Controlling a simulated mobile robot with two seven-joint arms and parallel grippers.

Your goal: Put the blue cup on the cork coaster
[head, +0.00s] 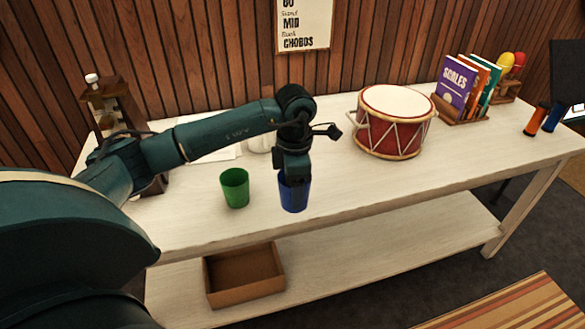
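The blue cup (294,199) is upright at the front middle of the pale table, just right of the green cup. My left gripper (293,180) points down at the blue cup and covers much of its rim. Its fingers are hidden, so I cannot tell whether they grip the cup. I also cannot tell whether the cup touches the table. I cannot make out the cork coaster; my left arm hides part of the table. My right gripper is not in view.
A green cup (235,188) stands close left of the blue cup. A red drum (391,123) stands to the right, with books (465,88) in a holder beyond. A wooden stand (118,108) is at back left. The front right tabletop is clear. An open box (244,277) sits on the lower shelf.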

